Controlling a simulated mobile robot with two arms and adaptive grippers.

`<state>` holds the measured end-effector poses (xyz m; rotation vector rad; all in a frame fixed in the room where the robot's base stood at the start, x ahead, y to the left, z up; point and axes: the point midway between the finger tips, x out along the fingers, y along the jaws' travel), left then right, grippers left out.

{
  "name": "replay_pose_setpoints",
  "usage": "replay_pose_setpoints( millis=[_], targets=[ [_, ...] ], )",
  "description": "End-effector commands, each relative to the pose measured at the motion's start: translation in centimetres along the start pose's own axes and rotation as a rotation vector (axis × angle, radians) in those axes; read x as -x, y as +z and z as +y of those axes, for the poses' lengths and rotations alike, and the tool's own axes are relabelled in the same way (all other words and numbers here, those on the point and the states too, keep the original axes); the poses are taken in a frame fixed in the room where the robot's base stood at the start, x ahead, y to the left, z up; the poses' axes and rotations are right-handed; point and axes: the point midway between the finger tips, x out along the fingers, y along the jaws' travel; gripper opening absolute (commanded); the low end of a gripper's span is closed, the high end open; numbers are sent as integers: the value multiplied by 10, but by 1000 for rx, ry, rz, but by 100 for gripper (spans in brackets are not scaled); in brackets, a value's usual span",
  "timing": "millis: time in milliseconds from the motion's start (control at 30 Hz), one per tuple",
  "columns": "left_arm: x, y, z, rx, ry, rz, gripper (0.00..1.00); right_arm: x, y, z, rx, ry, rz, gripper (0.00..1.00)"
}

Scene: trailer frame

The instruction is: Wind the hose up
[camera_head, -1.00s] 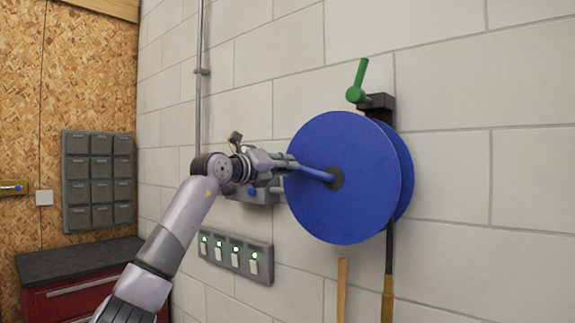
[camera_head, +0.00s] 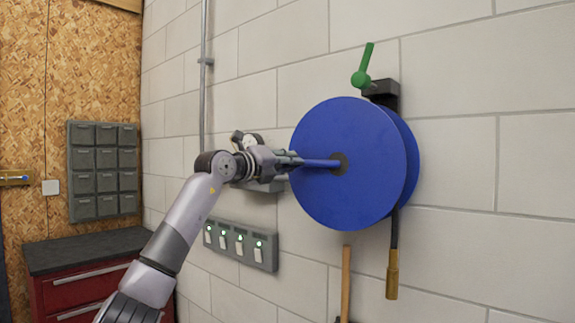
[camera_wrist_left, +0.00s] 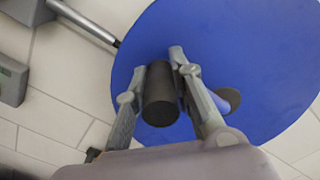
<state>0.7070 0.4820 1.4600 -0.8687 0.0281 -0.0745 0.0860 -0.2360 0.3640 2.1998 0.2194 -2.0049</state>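The blue hose reel (camera_head: 350,200) is mounted on the wall, a large disc with a dark hub (camera_head: 339,163). A blue crank arm (camera_head: 318,163) runs left from the hub. The short black hose (camera_head: 394,230) hangs below the reel and ends in a brass nozzle (camera_head: 392,275). My left gripper (camera_head: 293,161) is at the crank's outer end. In the left wrist view, its fingers (camera_wrist_left: 155,76) lie on both sides of the dark crank handle (camera_wrist_left: 160,100) and appear closed on it. The reel disc (camera_wrist_left: 255,60) fills the background there. My right gripper is out of view.
A green valve lever (camera_head: 365,65) stands above the reel. A switch panel (camera_head: 240,246) with lit green lights is below my left arm. A wooden handle (camera_head: 345,285) stands under the reel. Grey bins (camera_head: 103,170) and a red cabinet (camera_head: 85,285) are at left.

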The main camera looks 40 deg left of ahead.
Motion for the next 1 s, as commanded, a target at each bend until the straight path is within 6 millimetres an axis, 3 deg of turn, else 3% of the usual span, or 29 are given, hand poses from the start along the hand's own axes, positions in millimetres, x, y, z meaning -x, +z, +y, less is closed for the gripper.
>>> replay_pose_setpoints(
  millis=[33, 300, 667, 833, 1000],
  targets=[
    [-3, -8, 5, 0, 13, 17, 24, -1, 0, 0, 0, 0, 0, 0],
    [-3, -6, 4, -1, 9, 14, 42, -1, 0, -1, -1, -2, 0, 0],
    [0, -3, 1, 0, 4, 7, 42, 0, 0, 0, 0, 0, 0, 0],
    [15, -2, 2, -2, 4, 5, 42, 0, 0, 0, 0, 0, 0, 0],
    [46, -1, 3, -3, 5, 4, 42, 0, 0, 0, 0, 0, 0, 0]
  ],
)
